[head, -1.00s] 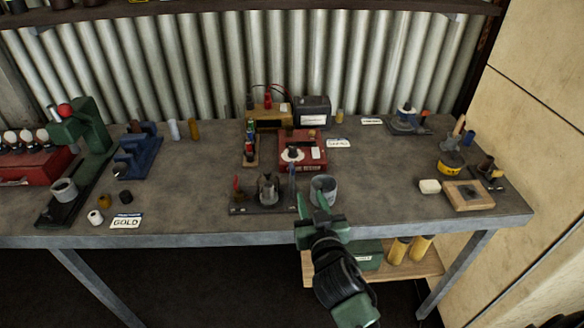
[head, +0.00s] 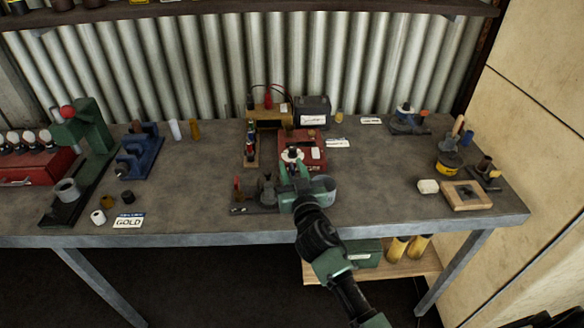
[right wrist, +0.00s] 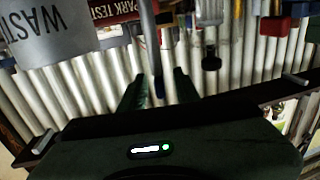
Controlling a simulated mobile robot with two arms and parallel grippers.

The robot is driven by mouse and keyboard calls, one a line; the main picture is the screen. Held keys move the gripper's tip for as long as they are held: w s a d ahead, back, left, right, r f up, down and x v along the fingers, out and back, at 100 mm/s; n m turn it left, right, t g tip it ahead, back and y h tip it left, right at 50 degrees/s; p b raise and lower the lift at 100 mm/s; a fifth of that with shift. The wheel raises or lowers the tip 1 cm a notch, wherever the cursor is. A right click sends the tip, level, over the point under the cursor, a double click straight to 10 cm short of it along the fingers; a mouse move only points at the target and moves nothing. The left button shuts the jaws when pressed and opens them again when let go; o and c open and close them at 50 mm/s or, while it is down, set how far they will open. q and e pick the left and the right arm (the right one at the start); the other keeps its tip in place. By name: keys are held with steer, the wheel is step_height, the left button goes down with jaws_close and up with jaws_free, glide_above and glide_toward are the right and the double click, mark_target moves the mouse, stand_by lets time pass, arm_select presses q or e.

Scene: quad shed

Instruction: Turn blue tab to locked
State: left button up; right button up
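My right gripper (head: 293,172) reaches over the small dark stand (head: 252,208) at the middle front of the bench. Its two fingers show apart in the right wrist view (right wrist: 158,90), with a thin dark upright piece (right wrist: 157,80) in line with the gap; I cannot tell whether they touch it. The slim blue upright part seen earlier at the stand's right end is now hidden behind the gripper in the head view. I cannot make out a blue tab or its locked mark for certain. My left gripper is out of view.
A red box (head: 316,153) with a round dial stands just behind the gripper. A grey cup (right wrist: 55,45) marked WASTE is close by in the right wrist view. A blue vise (head: 138,155) is at left. A wooden tray (head: 468,207) is at right.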

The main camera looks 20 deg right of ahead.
steer(key=shift+c, duration=0.3)
jaws_close()
